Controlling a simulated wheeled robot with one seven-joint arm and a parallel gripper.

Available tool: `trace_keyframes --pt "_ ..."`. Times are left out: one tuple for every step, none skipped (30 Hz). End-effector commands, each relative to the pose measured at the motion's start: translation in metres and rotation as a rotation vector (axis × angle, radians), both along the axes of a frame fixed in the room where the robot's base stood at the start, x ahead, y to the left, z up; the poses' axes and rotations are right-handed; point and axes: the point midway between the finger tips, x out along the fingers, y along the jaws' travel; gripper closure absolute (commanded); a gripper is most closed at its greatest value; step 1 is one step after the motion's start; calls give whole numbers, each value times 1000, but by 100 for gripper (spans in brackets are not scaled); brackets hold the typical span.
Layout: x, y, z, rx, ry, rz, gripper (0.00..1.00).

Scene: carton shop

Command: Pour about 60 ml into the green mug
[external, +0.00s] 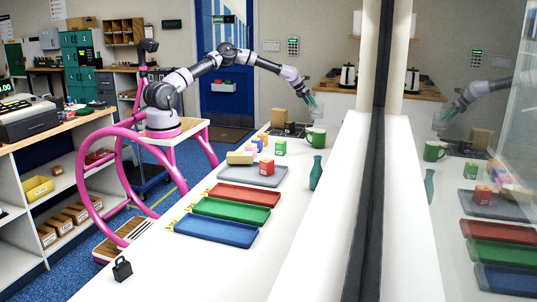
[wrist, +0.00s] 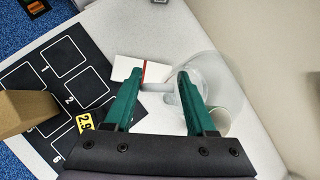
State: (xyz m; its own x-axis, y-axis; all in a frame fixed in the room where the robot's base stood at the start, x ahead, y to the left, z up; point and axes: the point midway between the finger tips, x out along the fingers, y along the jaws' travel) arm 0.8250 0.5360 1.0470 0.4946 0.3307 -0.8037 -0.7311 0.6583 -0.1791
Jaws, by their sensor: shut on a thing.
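The green mug (external: 316,138) stands upright on the white counter near the wall side in the external view. My gripper (external: 312,102) is above it, at the end of my outstretched arm. In the wrist view my gripper (wrist: 155,85) has its green fingers around the pale handle of a clear jug (wrist: 215,72), which bulges out to the right. The jug (external: 324,110) is faint and see-through in the external view; its contents and exact tilt cannot be made out. A round pale rim (wrist: 221,119) shows beside the right finger; I cannot tell whether it is the mug.
A black marked mat (wrist: 62,85) and a cardboard block (wrist: 25,112) lie left in the wrist view. A teal vase (external: 316,172), a grey tray (external: 252,174), and red (external: 243,195), green (external: 231,210) and blue (external: 215,229) trays occupy the counter.

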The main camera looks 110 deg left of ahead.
Motion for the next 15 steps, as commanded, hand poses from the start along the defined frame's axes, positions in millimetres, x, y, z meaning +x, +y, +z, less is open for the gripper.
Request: trace_keyframes --pt "0 0 -5 0 1 1 100" --pt "0 0 -8 0 1 1 100" --pt "0 0 -12 1 0 1 100" --pt "0 0 -19 -1 1 1 100" --pt "0 0 -24 -1 3 1 100" --pt "0 0 -30 1 3 1 100" --pt "0 0 -34 1 2 0 100" --pt "0 0 -38 1 2 0 100" --pt "0 0 -47 0 4 1 100" --pt "0 0 -52 1 4 1 100" --pt "0 0 -57 2 4 0 100" --pt "0 0 -62 3 5 1 100" --pt "0 0 -67 3 5 1 100" --pt "0 0 -72 3 5 1 100" --pt "0 0 -77 3 5 1 100"
